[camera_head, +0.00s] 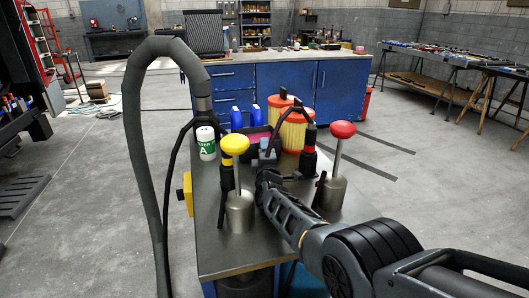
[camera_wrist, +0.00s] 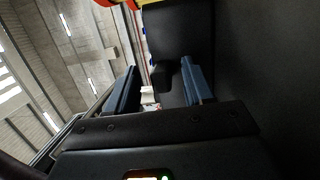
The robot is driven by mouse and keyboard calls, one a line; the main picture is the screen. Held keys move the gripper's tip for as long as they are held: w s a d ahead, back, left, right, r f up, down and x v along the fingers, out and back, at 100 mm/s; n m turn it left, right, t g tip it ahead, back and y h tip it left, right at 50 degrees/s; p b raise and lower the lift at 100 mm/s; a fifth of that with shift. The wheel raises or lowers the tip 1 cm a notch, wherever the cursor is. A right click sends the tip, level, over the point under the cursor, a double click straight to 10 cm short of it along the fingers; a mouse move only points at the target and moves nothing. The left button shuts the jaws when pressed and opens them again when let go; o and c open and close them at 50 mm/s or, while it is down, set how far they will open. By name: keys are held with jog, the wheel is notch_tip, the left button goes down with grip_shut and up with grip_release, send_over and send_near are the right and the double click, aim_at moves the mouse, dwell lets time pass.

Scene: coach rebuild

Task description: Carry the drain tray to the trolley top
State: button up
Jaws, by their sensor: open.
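A black tray (camera_head: 258,132) with something pink inside sits toward the far end of a metal-topped stand (camera_head: 232,255); it appears to be the drain tray. My gripper (camera_head: 266,153) is low over the stand at the tray's near side, partly hidden by my arm. In the wrist view my gripper (camera_wrist: 160,88) has its two blue-grey fingers wide apart. A black surface (camera_wrist: 180,35), probably the tray, lies ahead of the fingers and behind the right one. A small dark protrusion on it shows between the fingers. Contact cannot be told. Which surface is the trolley top is unclear.
A yellow-knobbed cylinder (camera_head: 239,208) stands left of my gripper and a red-knobbed one (camera_head: 332,190) right. A yellow filter (camera_head: 291,133), blue bottles (camera_head: 236,117) and a white-green can (camera_head: 206,143) crowd the far end. A thick hose (camera_head: 134,150) arches at left. Blue cabinets (camera_head: 286,84) stand behind.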

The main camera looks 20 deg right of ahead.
jog(key=shift+r, duration=0.2)
jog(key=shift+s+a+p, duration=0.2)
jog(key=shift+s+p, duration=0.45)
jog(key=shift+p, duration=0.5)
jog(key=p+v, duration=0.4)
jog(key=v, duration=0.1)
jog(key=shift+s+f, duration=0.2)
jog(key=shift+s, duration=0.4)
